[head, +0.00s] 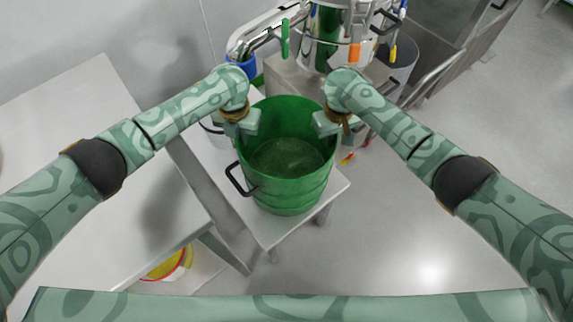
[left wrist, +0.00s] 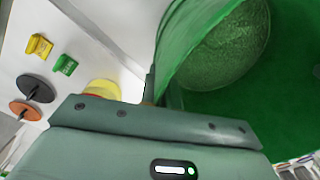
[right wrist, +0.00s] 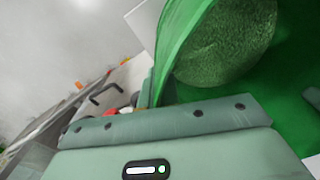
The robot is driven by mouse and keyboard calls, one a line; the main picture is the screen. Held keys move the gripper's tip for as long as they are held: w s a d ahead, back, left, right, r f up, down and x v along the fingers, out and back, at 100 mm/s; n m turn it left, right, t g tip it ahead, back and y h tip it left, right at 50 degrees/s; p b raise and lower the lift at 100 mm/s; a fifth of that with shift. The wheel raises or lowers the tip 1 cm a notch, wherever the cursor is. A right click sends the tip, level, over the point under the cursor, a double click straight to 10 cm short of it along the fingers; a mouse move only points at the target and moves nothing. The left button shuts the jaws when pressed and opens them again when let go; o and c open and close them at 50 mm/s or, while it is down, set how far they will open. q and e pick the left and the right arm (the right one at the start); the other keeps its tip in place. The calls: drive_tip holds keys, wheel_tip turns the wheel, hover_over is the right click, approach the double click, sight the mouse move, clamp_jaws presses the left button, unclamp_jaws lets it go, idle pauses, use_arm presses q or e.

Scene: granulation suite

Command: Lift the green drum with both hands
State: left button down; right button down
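The green drum (head: 288,192) is open-topped and upright, with ribs and a black side handle (head: 238,180). Speckled green shows in its bottom. It is over the small white table; I cannot tell whether its base touches the top. My left gripper (head: 246,124) is at the rim's left side and my right gripper (head: 326,124) at its right side. In the left wrist view the drum wall (left wrist: 185,40) runs in between the fingers, which look closed on it. In the right wrist view the wall (right wrist: 178,40) does the same. The fingertips are mostly hidden.
The small white table (head: 335,185) has its corner just right of the drum. A larger white table (head: 90,130) stands at the left. Steel equipment (head: 325,40) with tubing stands close behind the drum. A yellow-and-red bucket (head: 168,265) is low at the left. Open floor lies at right.

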use_arm(q)
drive_tip(key=shift+w+r, duration=0.2)
drive_tip(key=shift+r, duration=0.05)
use_arm(e)
drive_tip(key=shift+w+r, duration=0.2)
drive_tip(key=shift+r, duration=0.05)
